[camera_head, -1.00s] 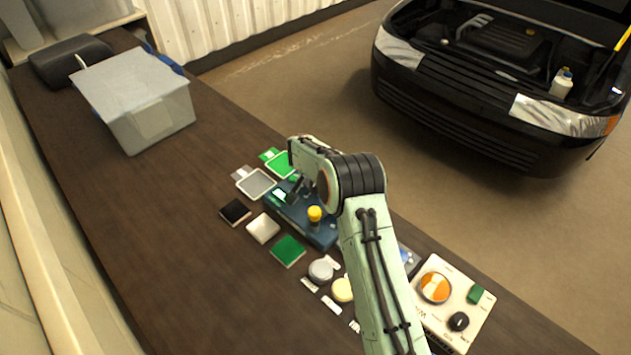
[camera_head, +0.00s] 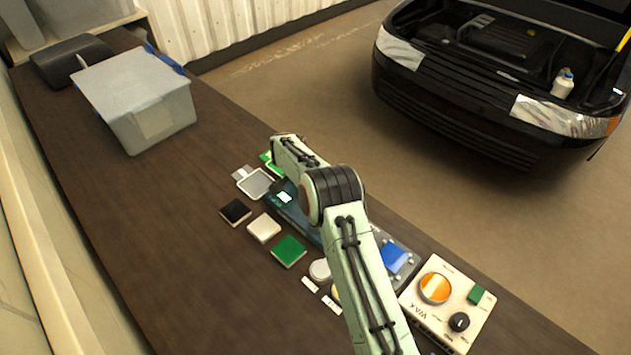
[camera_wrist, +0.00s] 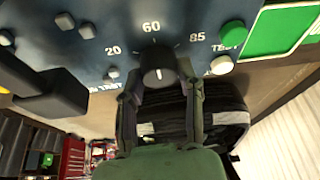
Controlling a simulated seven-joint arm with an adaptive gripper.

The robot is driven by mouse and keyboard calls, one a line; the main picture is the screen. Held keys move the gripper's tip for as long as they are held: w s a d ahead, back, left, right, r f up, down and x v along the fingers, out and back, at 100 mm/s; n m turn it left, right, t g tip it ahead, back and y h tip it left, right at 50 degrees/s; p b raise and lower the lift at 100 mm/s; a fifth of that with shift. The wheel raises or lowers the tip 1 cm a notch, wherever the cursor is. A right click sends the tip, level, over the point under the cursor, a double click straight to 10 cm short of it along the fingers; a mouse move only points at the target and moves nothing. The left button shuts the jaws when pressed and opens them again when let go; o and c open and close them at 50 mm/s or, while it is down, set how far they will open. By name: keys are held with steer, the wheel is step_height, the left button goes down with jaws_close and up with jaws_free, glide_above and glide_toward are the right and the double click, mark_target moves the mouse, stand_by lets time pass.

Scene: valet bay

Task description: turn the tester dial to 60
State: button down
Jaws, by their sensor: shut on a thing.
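The tester's dark dial (camera_wrist: 157,62) shows in the wrist view on a blue panel (camera_wrist: 185,20), with the printed marks 20, 60 and 85 around it. The 60 mark is straight above the dial. A short pale line shows on the dial's near face, but I cannot tell surely which mark it points to. My gripper (camera_wrist: 158,82) is shut on the dial, one finger on each side. In the head view the blue tester (camera_head: 303,222) is partly covered by my arm. Its small screen (camera_head: 284,197) is lit. The dial and my fingertips are hidden there.
A white round button (camera_wrist: 221,65) sits right of the dial, and a dark raised handle (camera_wrist: 55,95) at left. Several pads, among them a green one (camera_head: 289,251), lie before the tester.

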steer(key=shift+f, duration=0.1)
steer(key=c, duration=0.7)
jaws_free()
steer(key=v, duration=1.2)
steer(key=shift+s, duration=0.1)
